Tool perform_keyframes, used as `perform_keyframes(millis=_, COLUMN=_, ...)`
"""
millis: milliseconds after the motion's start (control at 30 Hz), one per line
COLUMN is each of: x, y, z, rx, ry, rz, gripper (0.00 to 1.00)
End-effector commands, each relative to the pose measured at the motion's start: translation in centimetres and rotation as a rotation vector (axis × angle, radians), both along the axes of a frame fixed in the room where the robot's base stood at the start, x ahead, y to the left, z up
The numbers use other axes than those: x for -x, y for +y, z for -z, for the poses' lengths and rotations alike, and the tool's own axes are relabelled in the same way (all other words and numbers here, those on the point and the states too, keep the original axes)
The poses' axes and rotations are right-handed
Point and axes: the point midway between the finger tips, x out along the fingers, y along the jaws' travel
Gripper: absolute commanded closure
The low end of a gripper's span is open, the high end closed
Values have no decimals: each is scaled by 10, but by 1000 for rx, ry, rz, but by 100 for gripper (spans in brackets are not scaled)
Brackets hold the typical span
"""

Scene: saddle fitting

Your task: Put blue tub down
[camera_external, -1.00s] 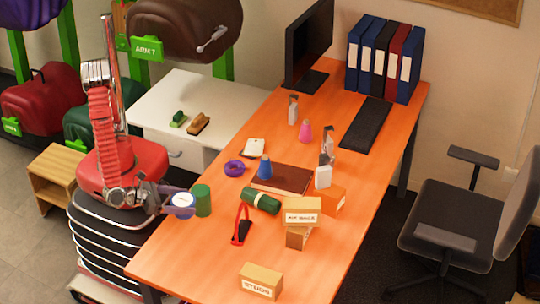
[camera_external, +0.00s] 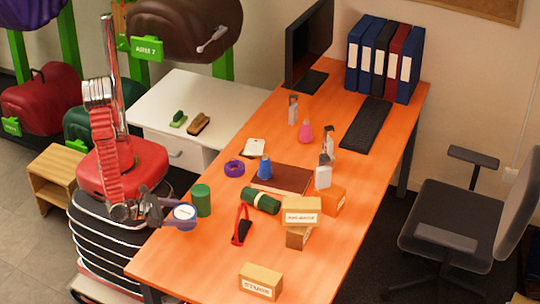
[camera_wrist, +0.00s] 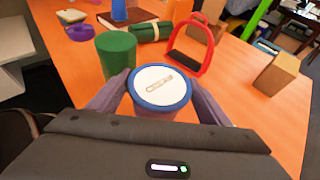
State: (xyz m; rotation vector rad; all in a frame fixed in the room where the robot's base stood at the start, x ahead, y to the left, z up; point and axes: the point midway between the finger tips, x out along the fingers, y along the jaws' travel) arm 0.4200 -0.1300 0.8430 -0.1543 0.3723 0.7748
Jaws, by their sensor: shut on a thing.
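The blue tub (camera_external: 184,212) has a white, labelled lid with a blue rim. In the wrist view the tub (camera_wrist: 160,87) sits between the two purple fingers of my gripper (camera_wrist: 158,98), which is shut on it. In the external view my gripper (camera_external: 181,217) is at the left edge of the orange desk (camera_external: 205,255). The tub looks upright and at or just above the desk top; I cannot tell whether its base touches. Its lower part is hidden by the gripper.
A green cylinder (camera_external: 201,200) stands close beside the tub. A red stirrup (camera_external: 241,226), a green roll (camera_external: 260,200) and labelled boxes (camera_external: 300,212) lie farther right. Another box (camera_external: 261,281) is near the front edge. The desk between tub and front box is clear.

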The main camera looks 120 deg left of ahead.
Motion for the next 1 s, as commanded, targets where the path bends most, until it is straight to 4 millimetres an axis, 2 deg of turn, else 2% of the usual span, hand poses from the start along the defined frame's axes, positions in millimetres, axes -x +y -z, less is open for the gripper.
perform_keyframes(millis=333, x=0, y=0, z=34, rx=-2, ry=2, rz=0, gripper=59)
perform_keyframes(millis=767, x=0, y=0, z=39, rx=-1, ry=1, rz=0, gripper=59)
perform_keyframes(millis=800, x=0, y=0, z=39, rx=-1, ry=1, rz=0, gripper=26)
perform_keyframes(millis=1000, x=0, y=0, z=39, rx=-1, ry=1, rz=0, gripper=12)
